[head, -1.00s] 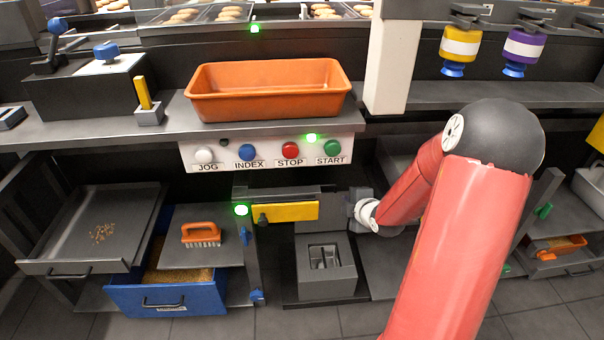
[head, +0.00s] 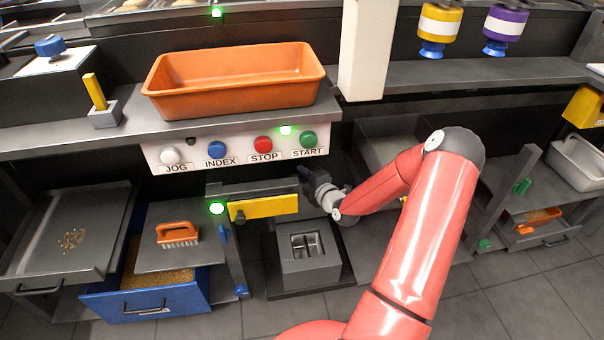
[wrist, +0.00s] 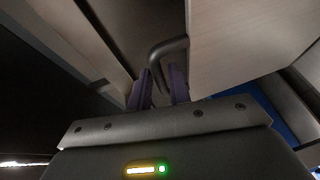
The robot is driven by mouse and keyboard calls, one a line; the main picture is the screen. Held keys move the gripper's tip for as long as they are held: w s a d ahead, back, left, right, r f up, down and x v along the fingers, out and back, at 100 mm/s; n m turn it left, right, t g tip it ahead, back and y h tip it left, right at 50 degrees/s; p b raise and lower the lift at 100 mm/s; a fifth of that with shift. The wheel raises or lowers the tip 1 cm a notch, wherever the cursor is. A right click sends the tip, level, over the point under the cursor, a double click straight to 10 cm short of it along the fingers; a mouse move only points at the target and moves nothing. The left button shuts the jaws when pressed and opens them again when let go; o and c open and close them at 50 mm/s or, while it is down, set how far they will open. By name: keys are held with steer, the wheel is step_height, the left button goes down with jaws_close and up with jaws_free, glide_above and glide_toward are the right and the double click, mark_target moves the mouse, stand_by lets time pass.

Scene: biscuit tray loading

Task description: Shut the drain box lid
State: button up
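The grey drain box (head: 335,268) appears to be the low box on the floor under the button panel. Its top has an opening with pale parts inside, and I cannot make out its lid for certain. My gripper (head: 308,180) is above and behind the box, at the right end of a grey bar with a yellow plate (head: 264,207). In the wrist view my gripper (wrist: 160,88) has its two dark purple fingers apart. A dark bent handle (wrist: 170,48) rises by the fingertips, with its near end between them; contact is unclear.
The button panel (head: 235,149) and an orange tub (head: 235,95) are above. A blue drawer (head: 150,298) of crumbs and a shelf with an orange brush (head: 177,234) are on the left. Shelves with a white bin (head: 578,160) stand on the right.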

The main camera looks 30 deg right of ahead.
steer(key=shift+w, duration=0.45)
jaws_close()
steer(key=shift+a+f, duration=0.1)
steer(key=shift+f, duration=0.05)
